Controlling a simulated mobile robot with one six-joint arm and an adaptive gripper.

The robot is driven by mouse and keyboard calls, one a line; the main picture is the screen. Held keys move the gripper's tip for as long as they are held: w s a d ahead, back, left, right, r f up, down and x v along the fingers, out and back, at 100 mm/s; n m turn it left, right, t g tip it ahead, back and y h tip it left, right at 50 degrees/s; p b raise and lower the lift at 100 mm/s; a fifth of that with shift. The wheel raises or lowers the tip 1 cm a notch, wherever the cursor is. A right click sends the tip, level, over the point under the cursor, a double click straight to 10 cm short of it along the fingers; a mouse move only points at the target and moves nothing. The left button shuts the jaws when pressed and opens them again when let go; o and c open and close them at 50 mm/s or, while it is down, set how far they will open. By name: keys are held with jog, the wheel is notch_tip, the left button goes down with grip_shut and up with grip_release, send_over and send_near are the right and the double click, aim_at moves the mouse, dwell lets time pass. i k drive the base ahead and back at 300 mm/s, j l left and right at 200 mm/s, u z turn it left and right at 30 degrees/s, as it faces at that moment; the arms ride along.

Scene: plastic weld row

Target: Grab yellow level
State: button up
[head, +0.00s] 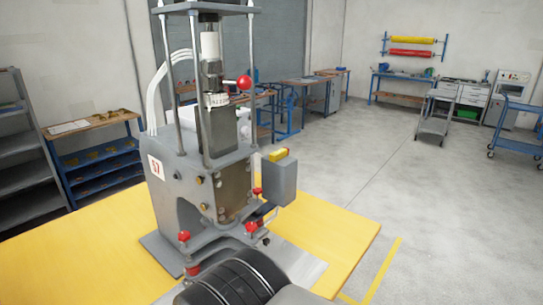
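A small yellow block (279,155) sits on top of a grey box on the right side of a grey welding machine (205,150). It is too small to tell whether this is the yellow level, and no other clear level shows. My gripper is not in view. A dark, ribbed part and a grey part of my own arm show at the bottom middle, in front of the machine's base.
The machine stands on a yellow table (110,250) and has several red knobs. A shelf rack (25,150) and a wooden-topped workbench (92,125) stand at left. A blue cart (520,125) is far right. The floor (440,200) at right is open.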

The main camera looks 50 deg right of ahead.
aim_at(280, 154)
jog(key=z, duration=1.5)
jog(key=u, duration=0.35)
